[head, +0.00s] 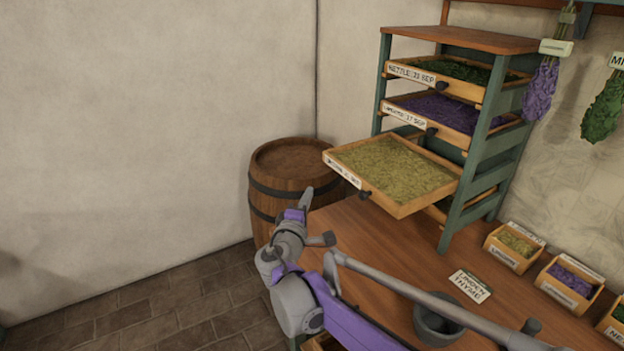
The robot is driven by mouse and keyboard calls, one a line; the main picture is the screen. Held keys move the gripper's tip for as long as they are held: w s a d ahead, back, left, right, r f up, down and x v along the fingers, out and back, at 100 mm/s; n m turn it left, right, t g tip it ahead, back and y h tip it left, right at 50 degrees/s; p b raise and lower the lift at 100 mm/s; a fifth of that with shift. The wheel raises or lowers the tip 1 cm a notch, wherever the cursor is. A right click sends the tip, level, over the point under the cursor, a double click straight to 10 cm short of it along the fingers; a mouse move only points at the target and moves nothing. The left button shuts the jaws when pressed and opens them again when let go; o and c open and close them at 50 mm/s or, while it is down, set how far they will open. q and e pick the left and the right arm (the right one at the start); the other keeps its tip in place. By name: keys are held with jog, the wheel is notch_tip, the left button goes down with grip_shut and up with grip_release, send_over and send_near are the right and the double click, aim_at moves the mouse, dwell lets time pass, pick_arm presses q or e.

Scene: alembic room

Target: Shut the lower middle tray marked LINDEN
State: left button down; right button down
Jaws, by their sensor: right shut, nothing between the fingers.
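A green rack (385,75) with a wooden top holds several drying trays. The lower middle tray (400,208) sticks far out of the rack towards the left and holds yellow-green dried leaves. Its front label (342,173) is too small to read surely, and a dark round knob (365,195) sits on its front. My right gripper (306,198) is shut and empty, to the left of the tray's front and apart from it in the picture. My left gripper is not in view.
The nettle tray (431,79) and the lavender tray (424,119) sit above, pushed further in. A barrel (277,165) stands behind my gripper. The table (375,240) bears a grey bowl (440,325), a lettered card (470,286) and small boxes (512,247) at the right.

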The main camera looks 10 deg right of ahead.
send_near(334, 164)
jog(key=w+a, duration=0.2)
jog(key=w, duration=0.2)
jog(key=d, duration=0.1)
jog(key=w+d, duration=0.1)
jog(key=d, duration=0.1)
jog(key=shift+w+d+p, duration=0.2)
jog(key=shift+d+p, duration=0.1)
jog(key=shift+p, duration=0.05)
jog(key=shift+w+d, duration=0.15)
jog(key=shift+d, duration=0.2)
jog(key=shift+d, duration=0.1)
